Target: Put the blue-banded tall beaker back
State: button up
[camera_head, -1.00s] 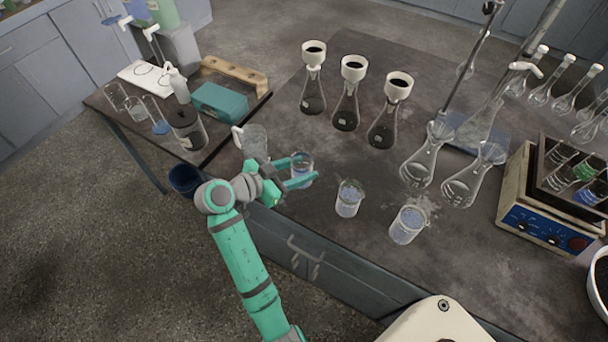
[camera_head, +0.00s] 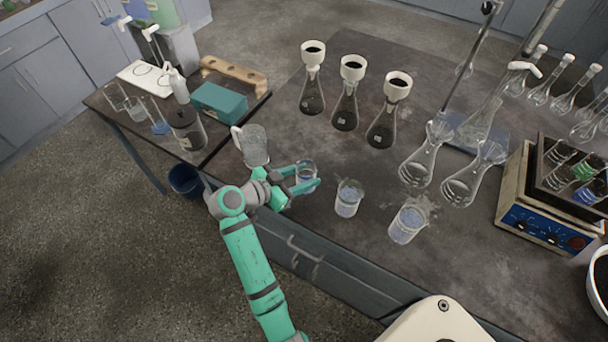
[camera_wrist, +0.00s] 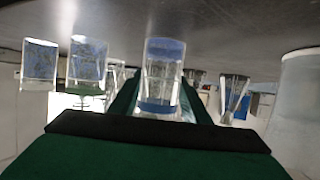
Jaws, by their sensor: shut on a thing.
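The blue-banded beaker (camera_head: 306,172) is clear glass and stands upright between the fingers of my gripper (camera_head: 304,181), at the front left of the dark bench. In the wrist view, which shows the scene upside down, the beaker (camera_wrist: 161,72) is in the centre with a blue band, and the green fingers reach along both sides of it. My gripper is shut on it. I cannot tell whether its base touches the bench or hangs just above it.
Two similar beakers stand to the right, one near (camera_head: 348,199) and one farther (camera_head: 407,225). Several funnel-topped flasks (camera_head: 346,116) stand behind. The bench front edge is close, with clear surface behind the beakers.

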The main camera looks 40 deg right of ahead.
jog(key=o, duration=1.2)
jog(key=shift+w+a+r, duration=0.1)
jog(key=shift+a+r, duration=0.1)
jog(key=shift+a, duration=0.1)
jog(key=v, duration=1.1)
jog(key=shift+a+r, duration=0.15)
jog(key=shift+a, duration=0.1)
